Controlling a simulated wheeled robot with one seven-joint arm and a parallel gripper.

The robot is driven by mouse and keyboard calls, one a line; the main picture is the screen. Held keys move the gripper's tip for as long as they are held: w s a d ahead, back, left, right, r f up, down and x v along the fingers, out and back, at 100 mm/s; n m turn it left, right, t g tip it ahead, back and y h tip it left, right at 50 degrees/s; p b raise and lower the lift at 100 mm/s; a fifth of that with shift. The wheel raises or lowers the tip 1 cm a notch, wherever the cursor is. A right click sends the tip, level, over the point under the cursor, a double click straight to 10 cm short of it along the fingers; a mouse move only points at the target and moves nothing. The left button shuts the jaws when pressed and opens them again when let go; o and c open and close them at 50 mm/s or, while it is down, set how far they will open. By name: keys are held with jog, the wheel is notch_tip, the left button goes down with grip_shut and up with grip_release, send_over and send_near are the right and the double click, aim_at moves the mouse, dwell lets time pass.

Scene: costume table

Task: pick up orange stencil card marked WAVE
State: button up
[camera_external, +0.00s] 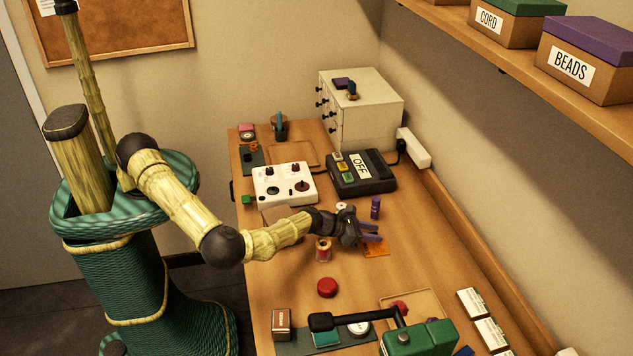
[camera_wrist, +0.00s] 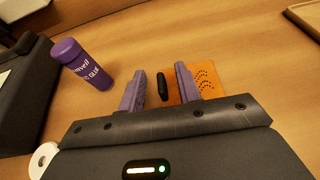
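The orange stencil card (camera_external: 376,250) lies flat on the table under my gripper (camera_external: 372,232). In the wrist view the card (camera_wrist: 207,78) shows rows of small punched holes at its right side. A dark upright knob (camera_wrist: 162,86) stands on the card. My gripper (camera_wrist: 160,85) is open, with one purple finger left of the knob and one right of it; neither clearly touches it. The fingers and palm hide part of the card, and no WAVE lettering is readable. How far the fingertips are above the card I cannot tell.
A purple glue tube (camera_wrist: 82,64) stands upright just left of the fingers in the wrist view, close to the black OFF device (camera_external: 361,173). A thread spool (camera_external: 323,250) and a red round object (camera_external: 327,287) are nearby. Bare table lies to the card's right.

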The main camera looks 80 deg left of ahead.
jog(key=shift+x, duration=0.95)
jog(key=shift+c, duration=0.2)
grip_shut()
